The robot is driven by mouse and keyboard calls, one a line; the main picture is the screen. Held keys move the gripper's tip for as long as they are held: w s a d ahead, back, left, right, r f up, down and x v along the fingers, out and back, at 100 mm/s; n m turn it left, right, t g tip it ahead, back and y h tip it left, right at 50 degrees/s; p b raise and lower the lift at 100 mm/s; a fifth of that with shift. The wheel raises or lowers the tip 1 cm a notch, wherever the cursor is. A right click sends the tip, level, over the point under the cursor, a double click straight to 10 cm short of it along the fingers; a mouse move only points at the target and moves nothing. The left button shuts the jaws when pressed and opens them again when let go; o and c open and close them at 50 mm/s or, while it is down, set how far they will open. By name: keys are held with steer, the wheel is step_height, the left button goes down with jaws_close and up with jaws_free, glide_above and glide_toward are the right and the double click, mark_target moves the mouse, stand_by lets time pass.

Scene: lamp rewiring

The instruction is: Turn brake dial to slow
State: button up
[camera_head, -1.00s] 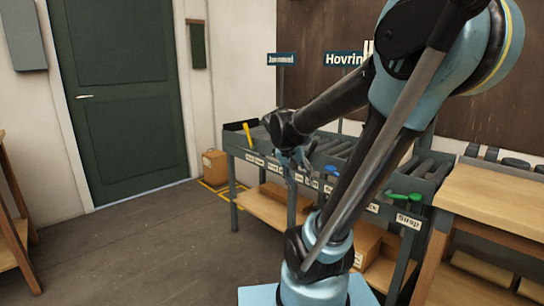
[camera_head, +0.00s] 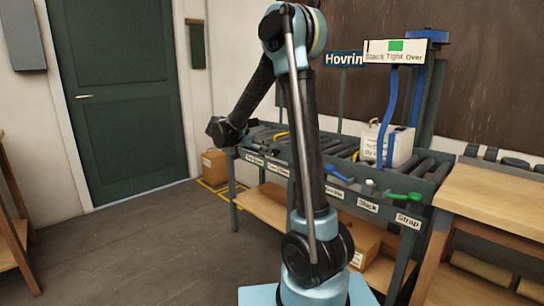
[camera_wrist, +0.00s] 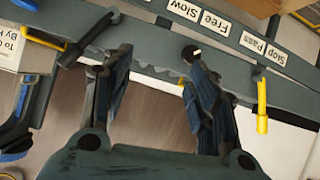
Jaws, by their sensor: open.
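In the wrist view, a small dark knob with a white mark (camera_wrist: 191,52), which looks like the brake dial, sits on the grey rail by the tip of my right finger. Labels reading Free and Slow (camera_wrist: 198,14) appear upside down above it. My gripper (camera_wrist: 157,60) is open, its two dark fingers reaching to the rail with a gap between them. The right finger overlaps the knob's lower edge; I cannot tell whether it touches. Which setting the knob points to is unclear. In the head view the dial cannot be made out.
A yellow lever (camera_wrist: 262,105) hangs right of the fingers, under the Stop and Pass labels (camera_wrist: 262,47). A dark lever (camera_wrist: 88,37) is at left. In the head view, a strapped white box (camera_head: 401,148) stands on the roller bench, below a Slack/Tight/Over sign (camera_head: 396,51). Floor at left is clear.

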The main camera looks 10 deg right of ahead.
steer(key=m+t, duration=0.1)
glide_toward(274, 153)
steer(key=shift+h, duration=0.5)
steer(key=x, duration=0.9)
steer(key=shift+w+a+f, duration=0.2)
steer(key=shift+f, duration=0.15)
steer(key=shift+c, duration=0.6)
steer(key=c, duration=0.9)
steer(key=shift+a, duration=0.1)
steer(key=shift+c, duration=0.2)
